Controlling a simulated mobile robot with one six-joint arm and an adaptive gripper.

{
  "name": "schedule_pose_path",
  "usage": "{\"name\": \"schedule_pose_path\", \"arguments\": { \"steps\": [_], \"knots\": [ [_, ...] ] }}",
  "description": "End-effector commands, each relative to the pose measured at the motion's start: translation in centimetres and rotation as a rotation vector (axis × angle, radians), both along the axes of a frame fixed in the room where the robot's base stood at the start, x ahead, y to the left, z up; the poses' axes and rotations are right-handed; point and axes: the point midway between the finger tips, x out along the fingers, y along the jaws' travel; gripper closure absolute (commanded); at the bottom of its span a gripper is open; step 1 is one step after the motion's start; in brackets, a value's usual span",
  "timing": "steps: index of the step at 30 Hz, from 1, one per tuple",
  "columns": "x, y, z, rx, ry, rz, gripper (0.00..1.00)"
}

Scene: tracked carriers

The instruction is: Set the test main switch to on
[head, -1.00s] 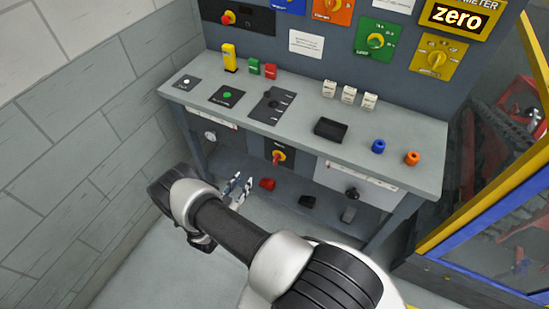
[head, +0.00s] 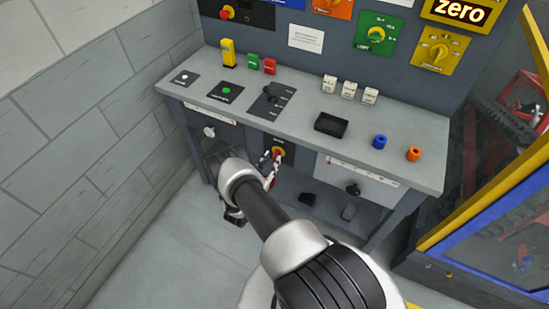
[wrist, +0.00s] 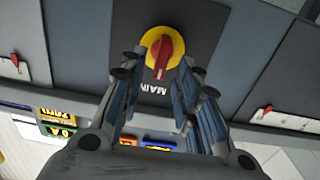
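The main switch (head: 279,152) is a red handle on a yellow disc, on a dark plate in the front of the workbench below its top. In the wrist view the switch (wrist: 164,50) is near the top centre, with the upside-down word "MAIN" beside it. Its red handle stands nearly upright in that picture, slightly tilted. My gripper (head: 270,169) is right at the switch and partly covers it in the head view. In the wrist view my gripper (wrist: 160,68) is open, its fingers on either side of the handle with gaps. Whether a fingertip touches the disc I cannot tell.
The bench top (head: 215,110) overhangs just above the switch. It carries a black tray (head: 331,124), a blue knob (head: 379,141) and an orange knob (head: 413,154). A block wall (head: 80,150) stands left.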

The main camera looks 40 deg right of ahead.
Motion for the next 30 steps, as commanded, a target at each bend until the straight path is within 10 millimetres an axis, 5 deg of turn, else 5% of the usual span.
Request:
{"name": "schedule_pose_path", "arguments": {
  "steps": [7,18,30],
  "knots": [
    [1.1,-2.8,-0.1,0.000,0.000,-0.002,0.70],
    [1.3,-3.1,0.0,0.001,0.001,0.001,0.71],
    [1.3,-3.1,0.0,0.000,0.001,0.000,0.97]
  ]
}}
